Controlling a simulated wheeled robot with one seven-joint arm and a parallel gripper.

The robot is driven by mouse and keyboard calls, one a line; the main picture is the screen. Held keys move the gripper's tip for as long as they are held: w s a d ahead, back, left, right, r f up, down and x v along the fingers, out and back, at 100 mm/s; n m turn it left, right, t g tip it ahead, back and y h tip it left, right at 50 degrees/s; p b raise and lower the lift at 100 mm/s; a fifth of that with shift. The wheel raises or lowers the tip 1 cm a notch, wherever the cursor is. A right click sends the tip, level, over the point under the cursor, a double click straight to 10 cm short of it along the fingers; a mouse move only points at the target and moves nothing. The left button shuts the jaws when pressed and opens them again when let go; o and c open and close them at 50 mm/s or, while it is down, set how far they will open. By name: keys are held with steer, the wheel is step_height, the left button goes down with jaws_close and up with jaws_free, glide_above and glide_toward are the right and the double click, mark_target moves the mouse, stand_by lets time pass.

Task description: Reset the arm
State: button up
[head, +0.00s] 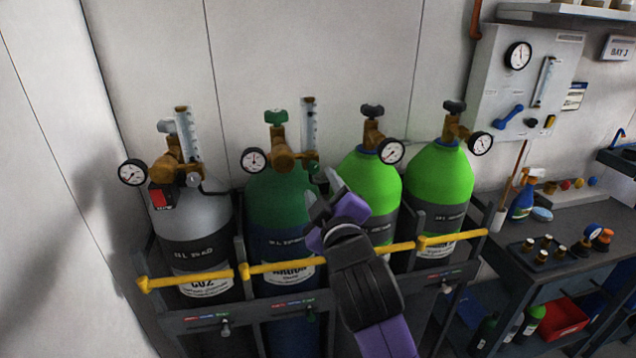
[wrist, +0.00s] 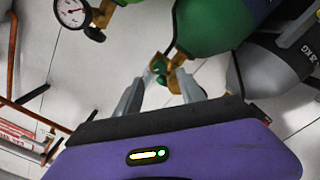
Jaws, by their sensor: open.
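My gripper (head: 322,190) is open, in front of the cylinder rack between the dark green cylinder (head: 272,204) and the nearer bright green one (head: 371,183). In the wrist view its two grey fingers (wrist: 160,80) stand apart. A brass valve with a green knob (wrist: 160,65) shows beyond and between the fingertips; I cannot tell whether they touch it. In the head view a green valve knob (head: 276,118) tops the dark green cylinder, left of and above my gripper. My purple and black wrist hides part of the rack.
A grey CO2 cylinder (head: 190,220) stands at left, another bright green one (head: 440,175) at right. A yellow bar (head: 205,278) crosses the rack front. A workbench (head: 490,262) with small parts is at right.

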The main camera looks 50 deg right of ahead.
steer(key=shift+v, duration=0.85)
steer(key=s+a+f+m+t+y, duration=0.2)
steer(key=s+a+f+t+y, duration=0.3)
steer(key=s+a, duration=0.5)
steer(key=s+a+f+g+y, duration=0.1)
steer(key=s+a+f, duration=0.2)
steer(key=s, duration=0.4)
steer(key=s+a+f+g+y, duration=0.2)
steer(key=s+a+f, duration=0.1)
steer(key=s+f, duration=0.3)
steer(key=s+a+f+m+g+y, duration=0.1)
steer(key=s+a+f, duration=0.3)
steer(key=s, duration=0.6)
steer(key=shift+f+g+y, duration=0.5)
steer(key=shift+f+g, duration=0.1)
steer(key=shift+f, duration=0.05)
